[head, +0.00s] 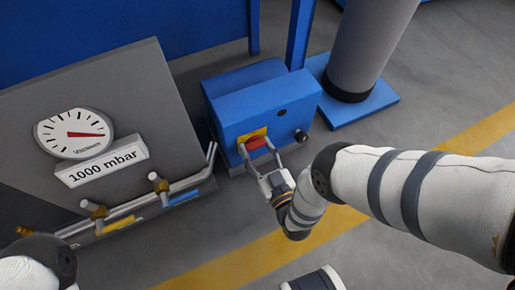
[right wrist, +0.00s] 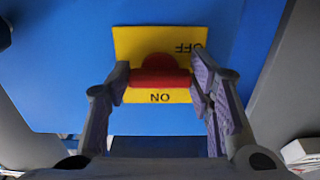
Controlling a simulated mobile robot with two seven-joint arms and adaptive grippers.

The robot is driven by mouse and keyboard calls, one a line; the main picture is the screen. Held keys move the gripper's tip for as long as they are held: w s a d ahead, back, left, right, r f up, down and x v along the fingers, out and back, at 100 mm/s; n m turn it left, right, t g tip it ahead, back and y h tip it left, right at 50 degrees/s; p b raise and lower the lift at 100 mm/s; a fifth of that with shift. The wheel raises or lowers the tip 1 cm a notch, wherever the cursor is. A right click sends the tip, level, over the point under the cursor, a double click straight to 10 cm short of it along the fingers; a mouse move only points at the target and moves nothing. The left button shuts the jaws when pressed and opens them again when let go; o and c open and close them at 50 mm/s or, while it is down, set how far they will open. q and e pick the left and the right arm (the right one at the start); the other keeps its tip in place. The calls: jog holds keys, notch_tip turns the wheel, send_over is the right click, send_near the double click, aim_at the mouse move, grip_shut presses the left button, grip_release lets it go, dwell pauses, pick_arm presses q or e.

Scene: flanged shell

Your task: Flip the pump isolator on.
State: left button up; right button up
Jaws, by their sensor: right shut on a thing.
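The pump isolator is a red handle (head: 255,143) on a yellow plate (head: 246,134), on the front of a blue box (head: 262,109). In the right wrist view the red handle (right wrist: 160,73) lies across the yellow plate (right wrist: 135,42). That plate reads OFF at its upper right and ON just below the handle, both upside down. My right gripper (head: 257,151) is shut on the handle, one finger at each end; its fingers also show in the right wrist view (right wrist: 161,84). My left gripper is out of view; only part of my left arm shows at bottom left.
A grey panel with a round gauge (head: 74,134) and a 1000 mbar sign (head: 103,166) stands at left. Pipes with brass valves (head: 158,184) run along its foot. A grey column (head: 367,45) on a blue base stands behind the box. Floor is open in front.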

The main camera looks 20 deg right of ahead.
jog(key=shift+a+r+m+b, duration=0.1)
jog(key=shift+a+m+b, duration=0.1)
jog(key=shift+m, duration=4.25)
jog(key=shift+a+r+m+b, duration=0.1)
jog(key=shift+m+b, duration=0.1)
jog(key=shift+m, duration=4.25)
jog(key=o, duration=1.2)
jog(key=shift+c, duration=0.2)
